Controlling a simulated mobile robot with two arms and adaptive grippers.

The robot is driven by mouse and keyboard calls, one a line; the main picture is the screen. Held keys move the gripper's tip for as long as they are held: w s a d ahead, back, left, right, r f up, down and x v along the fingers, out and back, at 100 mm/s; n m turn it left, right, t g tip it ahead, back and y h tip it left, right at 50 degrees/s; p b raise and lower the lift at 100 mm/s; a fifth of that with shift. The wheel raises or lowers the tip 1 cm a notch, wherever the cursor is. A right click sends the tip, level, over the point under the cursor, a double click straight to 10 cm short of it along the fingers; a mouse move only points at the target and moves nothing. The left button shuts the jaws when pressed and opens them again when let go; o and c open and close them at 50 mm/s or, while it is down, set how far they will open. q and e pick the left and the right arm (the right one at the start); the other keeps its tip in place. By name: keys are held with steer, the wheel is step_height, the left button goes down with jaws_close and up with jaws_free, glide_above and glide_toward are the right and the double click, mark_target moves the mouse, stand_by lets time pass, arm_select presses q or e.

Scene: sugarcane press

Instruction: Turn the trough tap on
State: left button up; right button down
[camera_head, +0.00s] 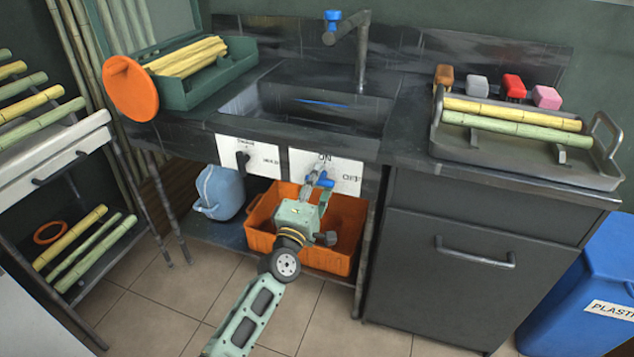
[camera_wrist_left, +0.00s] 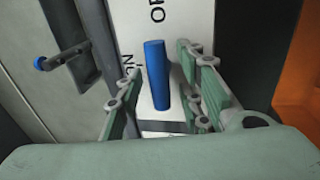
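The blue tap handle (camera_head: 328,181) is at the white ON/OFF panel (camera_head: 345,172) on the front of the sink trough. In the left wrist view the blue handle (camera_wrist_left: 157,75) stands between the fingers of my left gripper, in front of the lettered white panel (camera_wrist_left: 190,20). My left gripper (camera_head: 318,188) is open, one finger on each side of the handle, with gaps showing; it also shows in the left wrist view (camera_wrist_left: 162,95). In the head view the gripper partly hides the handle. My right gripper is not in view.
The trough's spout (camera_head: 362,50) rises behind the basin. An orange crate (camera_head: 340,262) sits under the trough, beneath my left arm. A second white panel with a dark lever (camera_head: 242,160) is left of the tap. A drawer cabinet (camera_head: 450,262) stands at right.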

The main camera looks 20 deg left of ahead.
arm_select(q)
steer(key=shift+c, duration=0.5)
jaws_close()
steer(key=shift+m, duration=0.4)
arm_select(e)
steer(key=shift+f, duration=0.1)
arm_select(q)
steer(key=shift+m, duration=0.3)
steer(key=m+p, duration=0.1)
steer(key=m, duration=0.1)
steer(key=m+h+p, duration=0.1)
steer(key=m, duration=0.2)
steer(key=m+h+p, duration=0.1)
steer(key=m, duration=0.2)
steer(key=shift+d+r+g, duration=0.1)
steer(key=shift+r+g, duration=0.15)
steer(key=shift+g, duration=0.15)
steer(key=m+g+h+p, duration=0.1)
steer(key=m+p, duration=0.3)
steer(key=m, duration=0.2)
steer(key=shift+d, duration=0.15)
steer(key=shift+m, duration=0.6)
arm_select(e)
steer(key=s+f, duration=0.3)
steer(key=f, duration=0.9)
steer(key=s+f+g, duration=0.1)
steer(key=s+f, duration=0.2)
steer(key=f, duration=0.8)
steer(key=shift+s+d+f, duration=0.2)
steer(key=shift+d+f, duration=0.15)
